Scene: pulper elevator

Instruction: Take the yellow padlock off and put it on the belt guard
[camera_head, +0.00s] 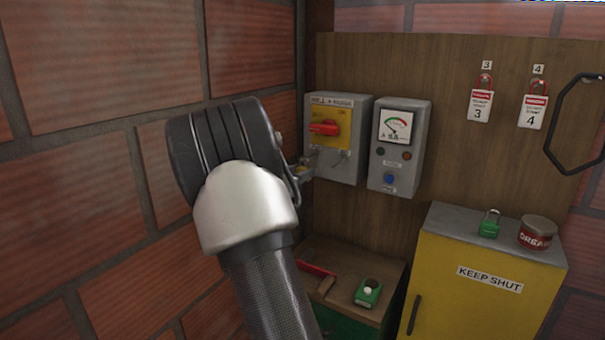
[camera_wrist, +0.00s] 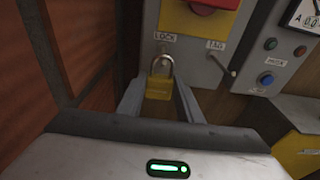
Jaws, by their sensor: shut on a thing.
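The yellow padlock (camera_wrist: 159,86) is between the two fingers of my gripper (camera_wrist: 160,100) in the wrist view. Its silver shackle points up toward the LOCK mark on the grey switch box (camera_wrist: 200,50). I cannot tell whether the shackle is still through the lock eye. In the head view my gripper (camera_head: 301,168) is at the left edge of the switch box (camera_head: 335,160), mostly hidden behind my wrist. The red rotary handle (camera_head: 324,128) sits on a yellow plate. A TAG peg (camera_wrist: 221,66) is to the right of the padlock. I see no part labelled as the belt guard.
A grey meter box (camera_head: 400,150) is right of the switch box. A yellow cabinet (camera_head: 480,285) bears a green padlock (camera_head: 489,226) and a red tin (camera_head: 537,234). Another green padlock (camera_head: 368,293) lies on a low wooden top. A brick wall (camera_head: 100,190) is close on the left.

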